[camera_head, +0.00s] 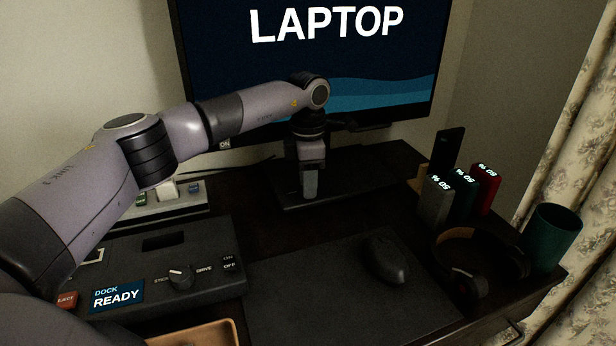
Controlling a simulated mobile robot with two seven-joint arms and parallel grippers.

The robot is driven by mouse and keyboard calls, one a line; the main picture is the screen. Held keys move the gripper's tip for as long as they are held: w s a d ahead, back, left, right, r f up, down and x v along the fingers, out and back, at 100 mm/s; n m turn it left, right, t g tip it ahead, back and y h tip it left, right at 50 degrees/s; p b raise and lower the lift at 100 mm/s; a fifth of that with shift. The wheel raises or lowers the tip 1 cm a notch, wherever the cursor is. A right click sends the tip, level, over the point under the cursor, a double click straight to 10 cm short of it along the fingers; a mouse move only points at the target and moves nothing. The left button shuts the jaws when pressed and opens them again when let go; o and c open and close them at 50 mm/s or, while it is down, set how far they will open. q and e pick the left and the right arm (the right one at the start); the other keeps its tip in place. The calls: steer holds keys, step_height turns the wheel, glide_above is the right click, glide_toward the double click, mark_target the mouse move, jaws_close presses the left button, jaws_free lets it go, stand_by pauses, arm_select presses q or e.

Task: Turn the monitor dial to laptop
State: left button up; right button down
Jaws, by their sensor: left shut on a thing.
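The monitor (300,75) shows the word LAPTOP in white on dark blue. My left arm reaches across in front of its lower edge. My left gripper (311,190) points down at the monitor's stand base (350,180) and is shut, with its fingers close together. The monitor dial is hidden; I take it to be between the fingers. My right gripper is not in view.
A dock (150,290) with a READY screen and its own knob (181,277) is at the left. A mouse (387,259) lies on a dark mat (310,290). Headphones (462,275), a green cup (552,238) and several upright power banks (437,200) stand at the right.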

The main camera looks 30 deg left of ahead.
arm_select(q)
steer(key=shift+r+n+p, duration=0.15)
steer(key=shift+n+p, duration=0.4)
steer(key=shift+n, duration=0.55)
steer(key=o, duration=1)
steer(key=shift+o, duration=0.2)
step_height(320, 180, up, 7)
steer(key=shift+f+p, duration=0.1)
steer(key=shift+p, duration=0.35)
